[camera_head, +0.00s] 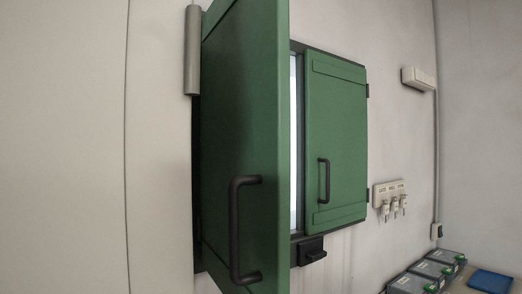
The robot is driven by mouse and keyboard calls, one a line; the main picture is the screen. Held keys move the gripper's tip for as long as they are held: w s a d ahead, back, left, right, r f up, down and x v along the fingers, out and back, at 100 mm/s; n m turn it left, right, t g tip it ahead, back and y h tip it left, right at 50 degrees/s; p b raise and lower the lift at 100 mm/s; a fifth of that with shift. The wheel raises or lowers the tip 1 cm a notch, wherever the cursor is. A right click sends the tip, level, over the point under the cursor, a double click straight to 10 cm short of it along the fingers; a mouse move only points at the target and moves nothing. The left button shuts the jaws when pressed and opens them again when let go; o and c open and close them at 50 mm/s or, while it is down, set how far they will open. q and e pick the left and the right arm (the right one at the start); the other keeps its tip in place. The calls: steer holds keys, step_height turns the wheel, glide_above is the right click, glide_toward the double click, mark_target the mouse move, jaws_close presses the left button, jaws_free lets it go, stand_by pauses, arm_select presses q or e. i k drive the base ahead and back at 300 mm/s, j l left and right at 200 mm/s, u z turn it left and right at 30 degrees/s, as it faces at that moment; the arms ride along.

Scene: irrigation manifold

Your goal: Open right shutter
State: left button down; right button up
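The right shutter (336,140) is a green panel on the wall, closed or nearly closed over its side of the window. Its dark handle (324,181) is near its left edge. The left shutter (243,120) is a green panel swung out toward me, hiding much of the window. Its dark handle (238,230) faces me. A bright strip of window (294,150) shows between the two shutters. A dark latch block (311,250) sits on the frame below. Neither of my grippers is in view.
A grey cylinder (193,50) is at the left shutter's upper left. A white outlet strip with plugs (390,195) and a white box (418,78) are on the wall at right. Several grey-green boxes (432,269) and a blue item (490,281) are at lower right.

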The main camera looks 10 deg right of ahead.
mark_target(337, 194)
steer(key=i+l+u, duration=0.1)
steer(key=l+u, duration=0.3)
steer(key=l, duration=0.55)
steer(key=l+u, duration=0.4)
steer(key=l, duration=0.5)
steer(key=k, duration=0.05)
